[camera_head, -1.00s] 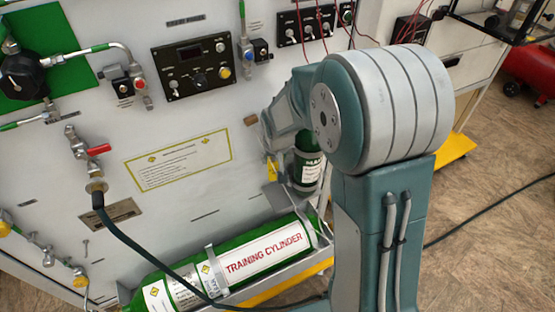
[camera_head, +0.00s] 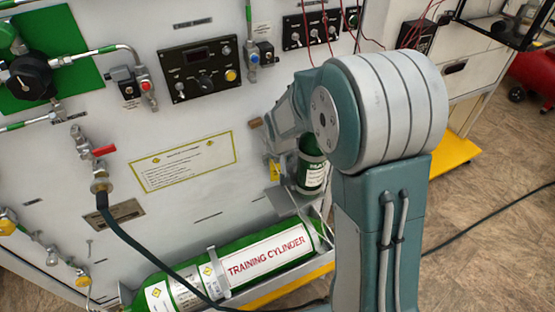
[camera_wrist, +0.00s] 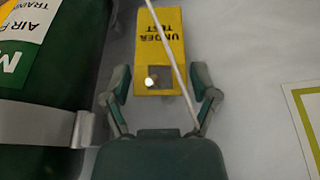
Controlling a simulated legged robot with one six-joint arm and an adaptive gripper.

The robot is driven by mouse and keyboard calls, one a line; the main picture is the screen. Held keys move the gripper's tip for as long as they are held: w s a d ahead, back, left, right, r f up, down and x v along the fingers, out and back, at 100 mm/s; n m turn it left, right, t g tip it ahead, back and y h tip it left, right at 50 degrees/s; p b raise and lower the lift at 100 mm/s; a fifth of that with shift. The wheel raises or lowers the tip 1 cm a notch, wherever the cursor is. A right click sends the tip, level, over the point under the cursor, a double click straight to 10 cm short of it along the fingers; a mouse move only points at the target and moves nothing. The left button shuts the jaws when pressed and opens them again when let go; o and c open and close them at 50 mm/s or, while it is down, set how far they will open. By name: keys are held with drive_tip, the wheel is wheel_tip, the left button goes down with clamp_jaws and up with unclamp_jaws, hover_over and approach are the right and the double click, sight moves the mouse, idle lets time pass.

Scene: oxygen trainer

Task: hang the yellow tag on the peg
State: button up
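The yellow tag (camera_wrist: 161,50), with the words UNDER TEST upside down in the wrist view, lies against the pale panel. Its square hole is at the end nearer my gripper (camera_wrist: 161,74). A small bright round tip, which looks like the peg (camera_wrist: 151,82), shows inside that hole. My gripper's two fingers are apart, one on each side of the tag, with visible gaps between them and its edges. A thin pale line crosses in front of the tag. In the head view the tag (camera_head: 275,169) shows as a small yellow patch below my wrist; my arm hides my fingers there.
A green upright cylinder (camera_head: 310,172) stands close to the tag, held by a grey strap (camera_wrist: 40,126) in the wrist view. The green training cylinder (camera_head: 210,268) lies in a rack below. A dark hose (camera_head: 140,245) hangs at left. A yellow-bordered label (camera_head: 182,161) is on the panel.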

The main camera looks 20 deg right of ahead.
idle(0.4)
drive_tip(key=v, duration=1.1)
drive_tip(key=s+r+t, duration=0.1)
drive_tip(key=s+r, duration=0.3)
drive_tip(key=s, duration=0.7)
drive_tip(key=s+r, duration=0.4)
drive_tip(key=s, duration=0.7)
drive_tip(key=shift+s+d+r+n+t, duration=0.25)
drive_tip(key=shift+s+d+n+t, duration=0.1)
drive_tip(key=shift+s+n+t, duration=0.05)
idle(3.9)
